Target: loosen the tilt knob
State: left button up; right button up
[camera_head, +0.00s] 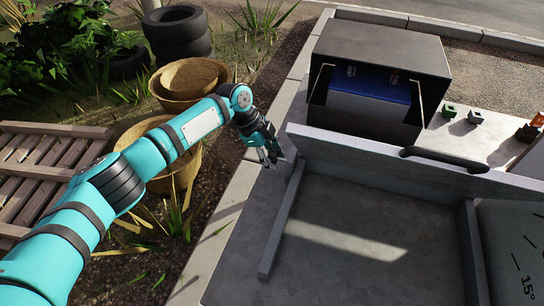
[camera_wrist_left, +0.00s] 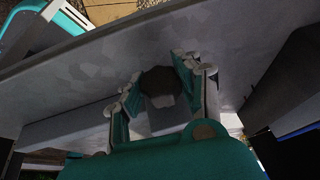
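A dark, roughly round knob (camera_wrist_left: 158,82) shows in the left wrist view, between the fingers of my left gripper (camera_wrist_left: 160,88). It looks like the tilt knob, but it is in shadow. The fingers stand apart on both sides of it; firm contact on both sides does not show. In the head view my left gripper (camera_head: 270,156) points down at the left edge of the grey metal tray (camera_head: 335,250). The knob cannot be made out there. My right gripper is in neither view.
A raised grey panel (camera_head: 380,165) with a black handle (camera_head: 445,159) crosses behind the tray. A dark open box (camera_head: 385,50) stands beyond it. A dial marked 15° (camera_head: 520,250) is at lower right. Baskets (camera_head: 188,82) and a wooden pallet (camera_head: 40,160) lie left.

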pick_arm(q)
jog(key=o, duration=0.5)
jog(key=shift+c, duration=0.2)
jog(key=v, duration=1.2)
jog(key=shift+d+f, duration=0.1)
